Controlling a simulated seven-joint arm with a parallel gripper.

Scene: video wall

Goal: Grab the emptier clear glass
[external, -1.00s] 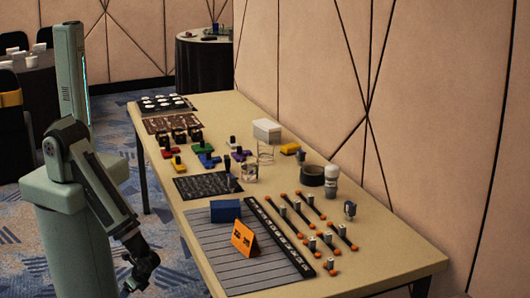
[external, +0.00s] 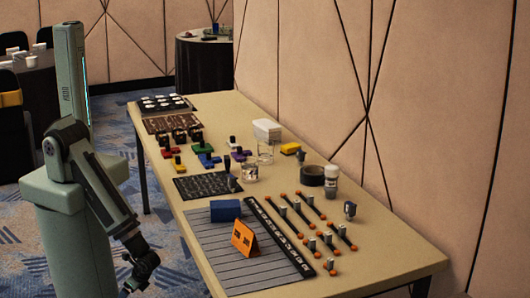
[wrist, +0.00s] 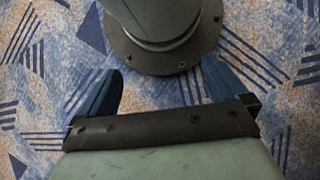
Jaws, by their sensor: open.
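Two clear glasses stand upright on the table in the external view. The farther glass (external: 265,152) looks see-through, with no contents I can make out. The nearer glass (external: 249,172) shows something whitish and dark in or behind it; its contents are too small to tell. My gripper (external: 128,287) hangs low beside the table's left side, well away from both glasses. In the wrist view, my gripper's two blue fingers (wrist: 163,72) are spread apart with nothing held between them. Neither glass shows in the wrist view.
The long table (external: 385,255) also holds a white box (external: 267,129), a black tape roll (external: 312,175), a white-capped jar (external: 331,185), coloured blocks, a blue box (external: 225,210) and an orange card (external: 244,238). The wall runs along its far side. Carpet (wrist: 285,100) lies below my gripper.

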